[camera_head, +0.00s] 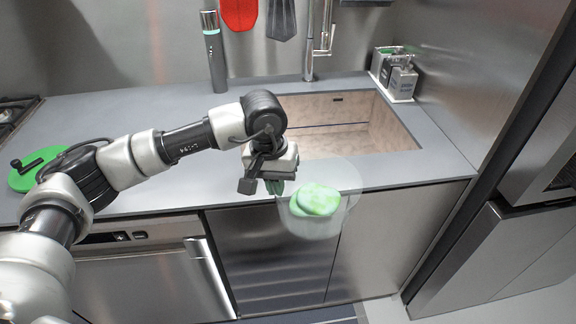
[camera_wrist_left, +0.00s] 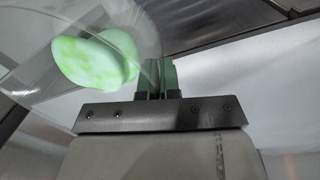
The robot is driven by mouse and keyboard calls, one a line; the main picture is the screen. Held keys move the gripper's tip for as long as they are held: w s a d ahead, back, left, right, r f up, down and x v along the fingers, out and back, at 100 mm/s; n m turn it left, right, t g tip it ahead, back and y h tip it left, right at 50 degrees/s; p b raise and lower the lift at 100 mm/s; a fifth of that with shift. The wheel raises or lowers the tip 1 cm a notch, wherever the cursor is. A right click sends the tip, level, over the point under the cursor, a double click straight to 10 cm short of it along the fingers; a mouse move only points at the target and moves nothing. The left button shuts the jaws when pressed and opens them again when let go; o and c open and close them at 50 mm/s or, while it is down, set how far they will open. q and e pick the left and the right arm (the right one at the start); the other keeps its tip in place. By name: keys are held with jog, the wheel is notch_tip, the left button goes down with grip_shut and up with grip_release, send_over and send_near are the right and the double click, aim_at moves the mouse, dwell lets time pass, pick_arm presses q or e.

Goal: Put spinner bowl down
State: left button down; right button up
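The clear spinner bowl (camera_head: 316,229) is held in the air in front of the counter's front edge, below the sink. Pale green, leafy-looking pieces (camera_head: 318,199) lie inside it. My left gripper (camera_head: 274,186) is at the bowl's left side, with its fingers shut on the bowl's wall. In the left wrist view the green fingertips (camera_wrist_left: 158,76) are close together at the edge of the clear bowl (camera_wrist_left: 28,82), and the green pieces (camera_wrist_left: 95,58) show through it. My right gripper is not in view.
A green lid with a black crank (camera_head: 38,166) lies on the grey counter (camera_head: 160,113) at left, partly behind my left arm. A sink (camera_head: 345,135) opens behind the bowl. Dispensers (camera_head: 402,78) stand at the sink's back right. The counter left of the sink has free room.

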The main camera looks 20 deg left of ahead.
pick_arm(q)
jog(key=s+a+f, duration=0.2)
jog(key=s, duration=0.4)
jog(key=s+a+f, duration=0.2)
jog(key=s, duration=0.4)
jog(key=shift+s+a+f+m, duration=0.2)
jog(key=shift+a+f+m, duration=0.1)
jog(key=shift+f, duration=0.1)
